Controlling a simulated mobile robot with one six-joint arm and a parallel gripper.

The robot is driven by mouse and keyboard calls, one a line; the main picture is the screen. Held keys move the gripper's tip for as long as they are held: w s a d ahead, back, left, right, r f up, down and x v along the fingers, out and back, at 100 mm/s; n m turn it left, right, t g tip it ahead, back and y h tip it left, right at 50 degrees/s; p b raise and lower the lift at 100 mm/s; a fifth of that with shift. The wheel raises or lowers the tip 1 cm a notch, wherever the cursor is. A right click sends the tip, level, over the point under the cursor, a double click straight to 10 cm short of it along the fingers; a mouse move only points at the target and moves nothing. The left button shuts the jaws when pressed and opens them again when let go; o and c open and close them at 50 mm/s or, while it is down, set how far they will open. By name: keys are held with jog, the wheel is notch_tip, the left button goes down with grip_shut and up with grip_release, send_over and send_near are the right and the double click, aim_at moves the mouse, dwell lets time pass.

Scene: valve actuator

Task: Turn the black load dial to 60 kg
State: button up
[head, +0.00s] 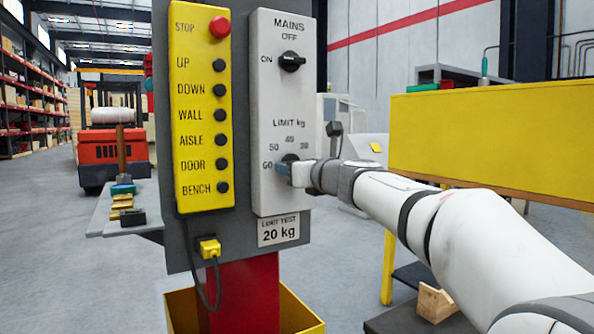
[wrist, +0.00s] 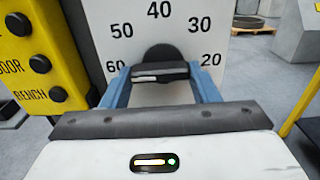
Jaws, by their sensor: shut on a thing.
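The black load dial (wrist: 160,54) sits on the pale limit panel, with 60, 50, 40, 30 and 20 printed around it. Its bar handle (wrist: 160,71) lies roughly level, and a white mark shows on its left half, on the side of the 60. My gripper (wrist: 163,80) is shut on the dial, with a blue finger at each end of the bar. In the head view my gripper (head: 288,172) reaches the dial (head: 290,158) from the right and hides much of it.
The mains knob (head: 291,61) is above the dial on the same panel. A yellow button box (head: 203,108) with a red stop button (head: 220,27) stands close on the left. A yellow panel (head: 490,140) stands to the right. A plate below reads limit test 20 kg (head: 278,231).

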jog(key=shift+f, duration=0.15)
jog(key=o, duration=1)
jog(key=v, duration=0.7)
jog(key=shift+s+d+p, duration=0.2)
jog(key=shift+s+p, duration=0.1)
jog(key=shift+p, duration=0.1)
